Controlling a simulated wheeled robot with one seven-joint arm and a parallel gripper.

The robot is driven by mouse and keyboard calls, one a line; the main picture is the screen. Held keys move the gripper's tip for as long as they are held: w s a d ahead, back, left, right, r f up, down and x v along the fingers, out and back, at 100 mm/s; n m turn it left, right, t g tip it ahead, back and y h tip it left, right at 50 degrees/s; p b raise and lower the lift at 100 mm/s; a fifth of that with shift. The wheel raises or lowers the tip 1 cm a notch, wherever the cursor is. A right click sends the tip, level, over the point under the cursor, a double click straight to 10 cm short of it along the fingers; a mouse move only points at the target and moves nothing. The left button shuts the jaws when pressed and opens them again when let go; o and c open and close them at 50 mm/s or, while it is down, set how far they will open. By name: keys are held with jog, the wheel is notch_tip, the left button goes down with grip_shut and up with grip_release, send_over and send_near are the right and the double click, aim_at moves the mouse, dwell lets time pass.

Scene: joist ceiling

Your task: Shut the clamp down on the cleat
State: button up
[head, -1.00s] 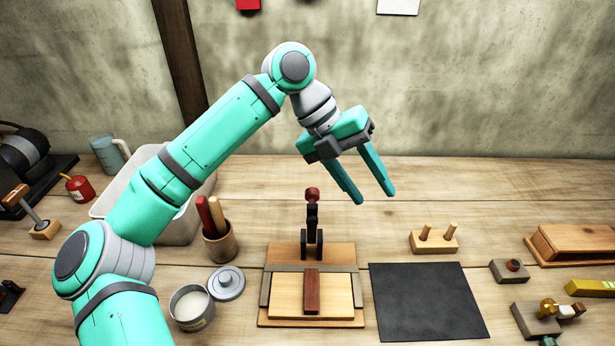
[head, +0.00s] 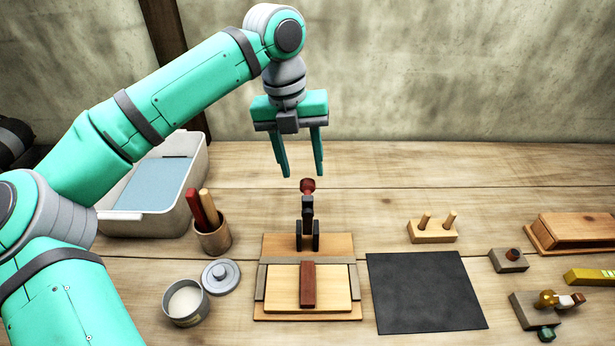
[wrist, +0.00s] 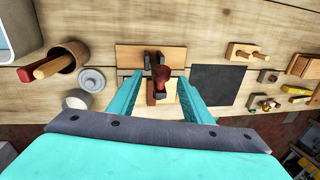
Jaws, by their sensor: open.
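The clamp (head: 307,222) stands upright at the back of a wooden base board (head: 345,243), its dark arm raised and topped by a red knob (head: 307,185). A dark red cleat (head: 308,285) lies on a pale wood panel (head: 338,288) in front of it. My gripper (head: 299,172) points down, open and empty, just above and behind the red knob. In the wrist view the knob (wrist: 161,75) shows between the two teal fingers, with a visible gap on each side.
A black mat (head: 425,290) lies right of the board, with a peg block (head: 433,230) behind it. A cup of handles (head: 212,235), an open tin (head: 186,302) and its lid (head: 221,275) stand left. A pale bin (head: 185,205) is further back left.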

aim_at(307, 179)
jog(key=shift+d+f, duration=0.3)
jog(key=shift+f, duration=0.8)
jog(key=shift+d+f, duration=0.25)
jog(key=shift+f, duration=0.8)
grip_shut()
